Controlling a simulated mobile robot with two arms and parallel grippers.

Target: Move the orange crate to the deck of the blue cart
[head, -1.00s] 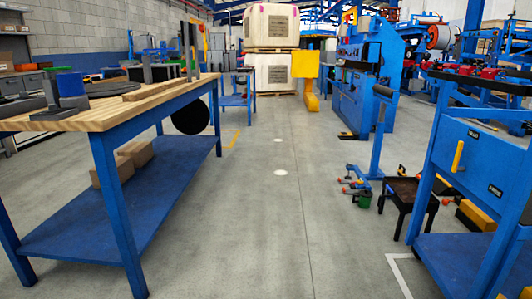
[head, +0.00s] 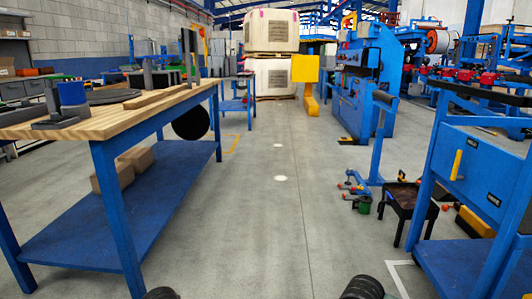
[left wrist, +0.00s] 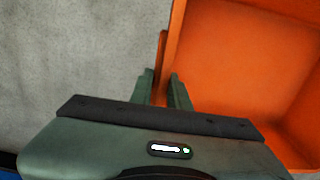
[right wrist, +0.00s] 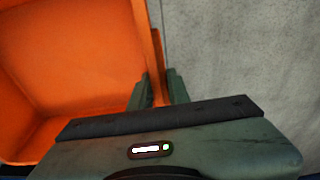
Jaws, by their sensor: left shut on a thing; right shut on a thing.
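The orange crate (left wrist: 250,60) shows in the left wrist view, open and seemingly empty inside. It also shows in the right wrist view (right wrist: 75,60). My left gripper (left wrist: 162,78) is shut on one crate wall, a finger on each side of it. My right gripper (right wrist: 158,78) is shut on the opposite wall in the same way. Grey floor shows beside the crate in both wrist views. In the head view the crate and both grippers are out of sight below the frame. I cannot pick out the blue cart with certainty.
A blue workbench with a wooden top (head: 100,118) stands on the left. A blue drawer unit (head: 470,165) stands on the right, with a small black stool (head: 405,196) and a blue stand (head: 377,150) nearby. The grey floor aisle (head: 270,220) between is clear.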

